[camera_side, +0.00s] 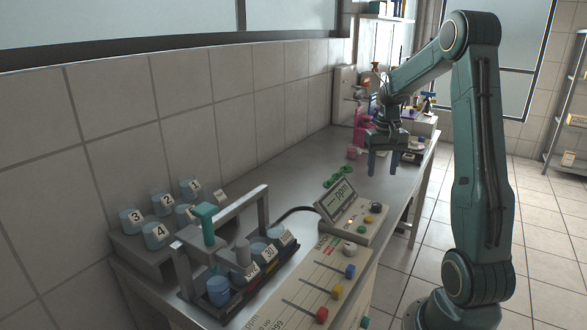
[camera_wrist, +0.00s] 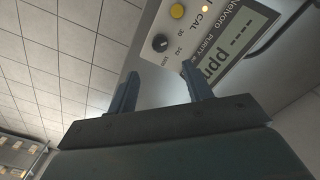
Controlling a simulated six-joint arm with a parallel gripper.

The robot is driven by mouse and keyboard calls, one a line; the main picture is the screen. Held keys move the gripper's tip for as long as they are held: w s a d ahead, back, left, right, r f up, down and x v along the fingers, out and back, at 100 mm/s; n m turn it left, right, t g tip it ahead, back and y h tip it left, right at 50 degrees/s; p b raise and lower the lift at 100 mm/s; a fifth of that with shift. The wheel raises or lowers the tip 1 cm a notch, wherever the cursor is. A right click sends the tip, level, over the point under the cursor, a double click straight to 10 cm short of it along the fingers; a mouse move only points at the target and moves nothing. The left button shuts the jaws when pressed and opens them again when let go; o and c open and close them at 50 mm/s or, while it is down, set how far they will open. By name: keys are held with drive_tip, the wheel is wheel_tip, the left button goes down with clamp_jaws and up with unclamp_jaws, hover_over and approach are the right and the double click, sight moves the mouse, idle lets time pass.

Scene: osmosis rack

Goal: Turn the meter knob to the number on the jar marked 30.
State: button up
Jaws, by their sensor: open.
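The meter (camera_side: 345,222) stands on the bench, with its screen showing dashes and "ppm". Its round dark knob (camera_side: 376,207) is at the right end of the panel. In the wrist view the knob (camera_wrist: 161,43) has printed marks beside it, one reading 30; its exact pointer direction is too small to tell. My gripper (camera_side: 384,172) is open and empty, above the bench behind the meter, apart from the knob. In the wrist view the knob appears just beyond the gap between the fingertips (camera_wrist: 160,71). The jar marked 30 (camera_side: 258,246) stands in the dark rack, between two other labelled jars.
A yellow button (camera_wrist: 177,11) sits close to the knob. A grey frame (camera_side: 262,200) with a teal part rises over the jar rack. A slider panel (camera_side: 310,285) lies in front of the meter. Numbered cups (camera_side: 157,235) stand at left. Green rings (camera_side: 338,176) lie behind the meter.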

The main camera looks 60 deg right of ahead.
drive_tip(key=shift+r, duration=1.2)
drive_tip(key=w+a+r+n+t+h, duration=0.15)
drive_tip(key=a+r, duration=0.25)
drive_tip(key=a, duration=0.6)
drive_tip(key=a+r+n+t, duration=0.1)
drive_tip(key=a+r+n, duration=0.25)
drive_tip(key=a, duration=0.65)
drive_tip(key=s+a+n+t, duration=0.1)
drive_tip(key=s+a+n, duration=0.1)
drive_tip(key=s+a, duration=0.2)
drive_tip(key=s+a+n+t+y, duration=0.1)
drive_tip(key=s+a, duration=0.4)
drive_tip(key=a, duration=0.5)
drive_tip(key=shift+s+a+r+n+t, duration=0.15)
drive_tip(key=shift+s+a+n+t, duration=0.15)
drive_tip(key=shift+n+t, duration=0.5)
